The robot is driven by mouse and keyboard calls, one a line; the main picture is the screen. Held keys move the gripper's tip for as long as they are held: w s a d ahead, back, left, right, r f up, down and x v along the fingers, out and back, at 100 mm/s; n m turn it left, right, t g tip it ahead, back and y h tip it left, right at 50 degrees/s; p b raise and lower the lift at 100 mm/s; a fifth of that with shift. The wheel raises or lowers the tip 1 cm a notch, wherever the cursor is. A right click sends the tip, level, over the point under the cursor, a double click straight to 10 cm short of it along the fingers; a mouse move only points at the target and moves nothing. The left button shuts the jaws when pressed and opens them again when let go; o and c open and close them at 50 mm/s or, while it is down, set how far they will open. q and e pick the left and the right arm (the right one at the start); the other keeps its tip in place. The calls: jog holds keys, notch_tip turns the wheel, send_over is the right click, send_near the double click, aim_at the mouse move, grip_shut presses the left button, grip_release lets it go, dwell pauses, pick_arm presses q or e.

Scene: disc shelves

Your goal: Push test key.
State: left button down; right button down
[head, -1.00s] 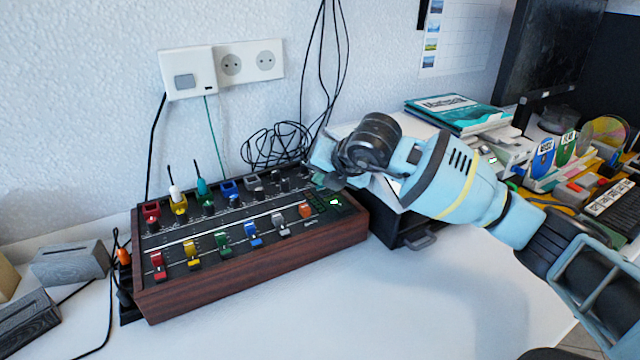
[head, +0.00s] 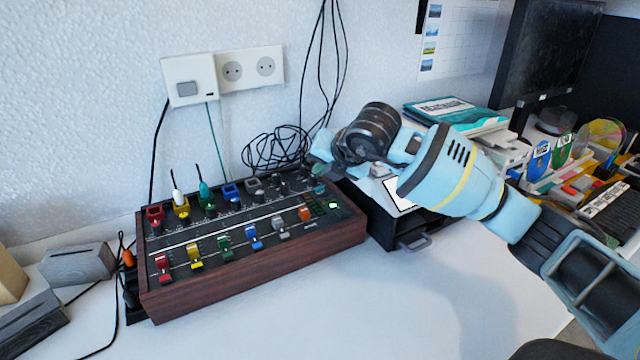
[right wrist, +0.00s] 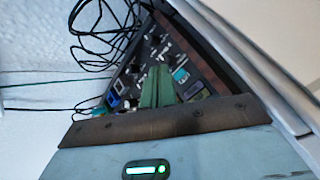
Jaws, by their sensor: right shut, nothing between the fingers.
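The mixing console (head: 250,272) has wooden sides and a dark top, and stands on the white desk against the wall. A small teal key (head: 319,189) shows near its far right corner, above a small lit display (head: 333,205). It also shows in the right wrist view (right wrist: 181,75), just right of the fingertips; I cannot read its label. My right gripper (head: 319,173) is shut and empty, near that corner. Its green fingers (right wrist: 157,88) are together in the right wrist view. I cannot tell the exact gap to the panel. My left gripper is not in view.
Coloured sliders and sockets with plugs fill the console top. Black cables (head: 275,150) hang behind it. A black drawer box (head: 385,222) stands close to its right. The desk front (head: 400,310) is clear.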

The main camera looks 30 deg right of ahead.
aim_at(322, 193)
notch_tip(322, 193, up, 3)
jog(key=shift+f+p, duration=0.15)
jog(key=shift+p, duration=0.65)
jog(key=shift+r+p, duration=0.6)
jog(key=shift+r, duration=0.25)
